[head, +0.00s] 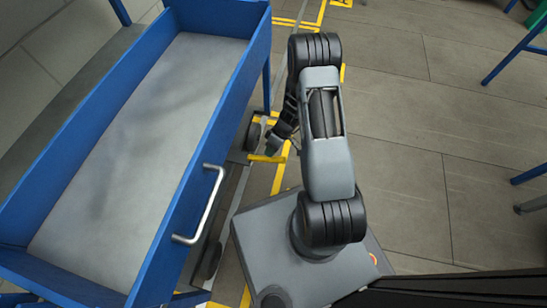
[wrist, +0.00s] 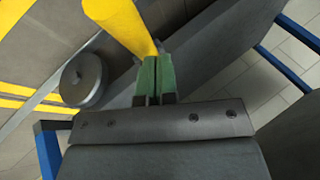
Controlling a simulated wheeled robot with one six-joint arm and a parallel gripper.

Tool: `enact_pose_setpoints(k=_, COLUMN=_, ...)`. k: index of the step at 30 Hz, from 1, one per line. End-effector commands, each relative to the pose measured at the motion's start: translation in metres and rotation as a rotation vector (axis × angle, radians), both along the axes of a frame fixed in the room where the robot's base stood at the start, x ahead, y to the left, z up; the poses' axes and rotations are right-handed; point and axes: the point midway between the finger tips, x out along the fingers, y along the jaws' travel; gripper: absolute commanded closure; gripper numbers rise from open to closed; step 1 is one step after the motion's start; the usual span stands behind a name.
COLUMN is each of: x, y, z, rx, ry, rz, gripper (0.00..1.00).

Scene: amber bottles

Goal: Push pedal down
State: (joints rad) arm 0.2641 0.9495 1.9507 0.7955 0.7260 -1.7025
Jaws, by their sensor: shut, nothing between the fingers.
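The yellow pedal (head: 266,158) sticks out low at the side of the blue cart, near the floor. In the wrist view the yellow pedal (wrist: 122,25) runs from the top edge down to the tips of my gripper. My gripper (wrist: 154,62) is shut, its green fingers together with nothing between them. In the head view my gripper (head: 285,131) is mostly hidden behind my arm, close to the pedal. The fingertips meet the pedal's end in the picture; I cannot tell whether they touch it.
The blue cart (head: 258,70) with an empty grey tray top and a metal handle (head: 203,207) stands at left. A caster wheel (head: 252,135) is beside the pedal. Blue frame legs (head: 512,55) stand at far right. The floor (head: 440,120) between is clear.

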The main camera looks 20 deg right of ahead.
Motion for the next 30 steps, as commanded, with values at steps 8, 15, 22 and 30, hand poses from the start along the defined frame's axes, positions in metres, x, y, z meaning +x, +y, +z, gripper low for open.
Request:
enact_pose_setpoints(k=8, x=0.0, y=0.0, z=0.0, rx=0.0, ry=0.0, rz=0.0, gripper=1.0)
enact_pose_setpoints(k=15, x=0.0, y=0.0, z=0.0, rx=0.0, ry=0.0, rz=0.0, gripper=1.0)
enact_pose_setpoints(k=22, x=-0.0001, y=-0.0001, z=-0.001, rx=0.0, ry=0.0, rz=0.0, gripper=1.0)
enact_pose_setpoints(k=30, x=-0.0013, y=-0.0015, z=-0.008, rx=0.0, ry=0.0, rz=0.0, gripper=1.0)
